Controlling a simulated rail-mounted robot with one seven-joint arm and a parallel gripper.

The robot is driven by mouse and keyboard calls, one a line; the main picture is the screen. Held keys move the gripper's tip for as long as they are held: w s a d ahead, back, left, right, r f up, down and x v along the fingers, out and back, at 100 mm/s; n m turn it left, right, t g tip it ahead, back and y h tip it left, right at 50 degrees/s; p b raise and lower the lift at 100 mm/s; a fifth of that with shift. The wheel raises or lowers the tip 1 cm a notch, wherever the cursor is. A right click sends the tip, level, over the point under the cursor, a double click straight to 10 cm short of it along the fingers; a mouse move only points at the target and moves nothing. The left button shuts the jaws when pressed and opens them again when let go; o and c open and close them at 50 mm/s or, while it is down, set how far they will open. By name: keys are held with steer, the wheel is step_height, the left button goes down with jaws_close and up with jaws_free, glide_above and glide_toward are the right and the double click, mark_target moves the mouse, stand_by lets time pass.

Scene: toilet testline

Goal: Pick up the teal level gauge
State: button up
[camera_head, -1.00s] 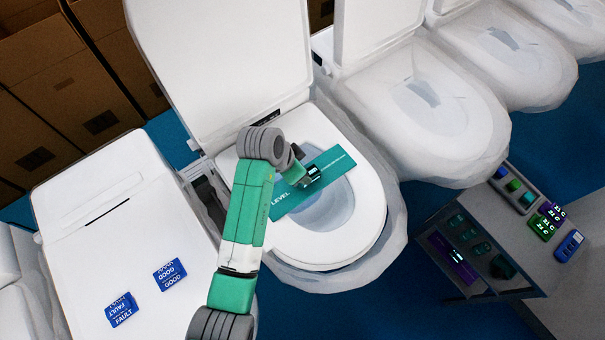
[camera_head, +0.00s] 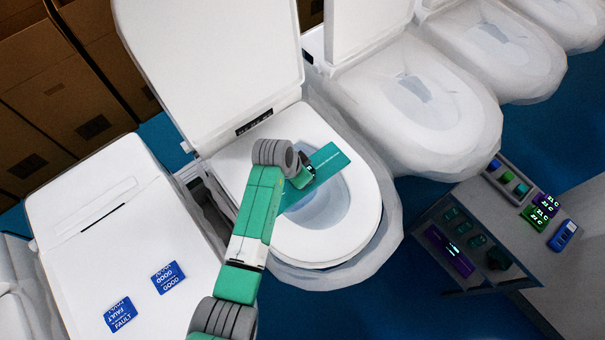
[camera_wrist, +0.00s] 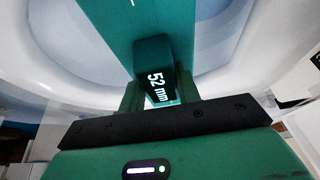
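The teal level gauge (camera_head: 330,163) is a flat bar lying across the open seat of the middle toilet (camera_head: 357,222). A raised block with a "52 mm" readout (camera_wrist: 157,80) stands up from the bar in the wrist view. My gripper (camera_head: 303,178) is low over the gauge's middle. In the wrist view its two fingers (camera_wrist: 160,92) are apart, one on each side of the block. I cannot tell whether they touch it. My arm hides the gauge's left end in the head view.
The raised lid (camera_head: 215,70) stands behind the seat. A closed white unit at left bears blue GOOD (camera_head: 168,278) and FAULT (camera_head: 121,315) tags. A grey cart (camera_head: 480,205) with small devices stands at right. More toilets (camera_head: 425,100) line the back right.

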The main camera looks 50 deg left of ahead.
jaws_close()
steer(key=shift+r, duration=0.15)
steer(key=shift+r, duration=0.35)
steer(key=v, duration=0.2)
steer(key=shift+s+d+r, duration=0.1)
steer(key=shift+d+r, duration=0.15)
steer(key=shift+r, duration=0.1)
steer(key=s+d, duration=0.2)
steer(key=s, duration=0.2)
steer(key=s+d+r, duration=0.1)
steer(key=s+d, duration=0.1)
steer(key=s, duration=0.2)
steer(key=s+d+b, duration=0.1)
steer(key=s+d, duration=0.2)
steer(key=s, duration=0.2)
steer(key=shift+s+r, duration=0.1)
steer(key=shift+r, duration=0.15)
